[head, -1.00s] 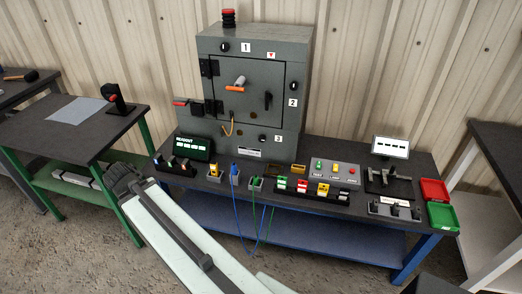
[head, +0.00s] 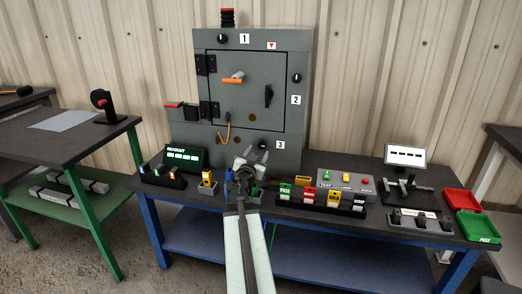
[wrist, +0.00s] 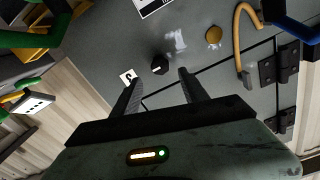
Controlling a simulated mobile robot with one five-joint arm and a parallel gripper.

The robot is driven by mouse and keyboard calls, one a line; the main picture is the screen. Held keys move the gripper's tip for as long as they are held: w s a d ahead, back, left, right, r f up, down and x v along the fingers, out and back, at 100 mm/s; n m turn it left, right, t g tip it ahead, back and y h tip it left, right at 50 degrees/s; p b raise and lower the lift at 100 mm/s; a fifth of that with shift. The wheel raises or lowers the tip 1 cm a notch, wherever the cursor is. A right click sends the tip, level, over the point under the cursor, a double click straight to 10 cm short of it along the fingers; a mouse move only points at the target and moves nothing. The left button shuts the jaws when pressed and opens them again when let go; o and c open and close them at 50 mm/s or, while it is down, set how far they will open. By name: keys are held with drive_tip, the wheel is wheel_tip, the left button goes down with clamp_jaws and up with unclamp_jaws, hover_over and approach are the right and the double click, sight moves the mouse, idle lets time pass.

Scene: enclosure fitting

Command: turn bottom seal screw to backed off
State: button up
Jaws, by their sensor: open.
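The bottom seal screw (head: 262,144) is a small black knob low on the grey enclosure (head: 185,140), beside the label 3 (head: 280,145). In the wrist view the screw (wrist: 160,65) lies just beyond the fingertips, near the middle of the gap between them. My gripper (head: 254,153) is in front of the enclosure's lower part, just below the screw. Its two dark fingers (wrist: 160,78) are open with nothing between them.
Similar black knobs sit by labels 1 (head: 222,38) and 2 (head: 297,78). An orange cable loop (wrist: 240,40) hangs near the door's edge. The bench below holds a readout (head: 184,158), coloured blocks (head: 285,192) and a button box (head: 345,181).

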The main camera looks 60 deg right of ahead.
sight(262, 145)
drive_tip(key=x, duration=0.6)
drive_tip(key=shift+d, duration=0.15)
clamp_jaws()
drive_tip(key=shift+a, duration=0.2)
drive_tip(key=shift+d, duration=0.1)
drive_tip(key=shift+n, duration=0.3)
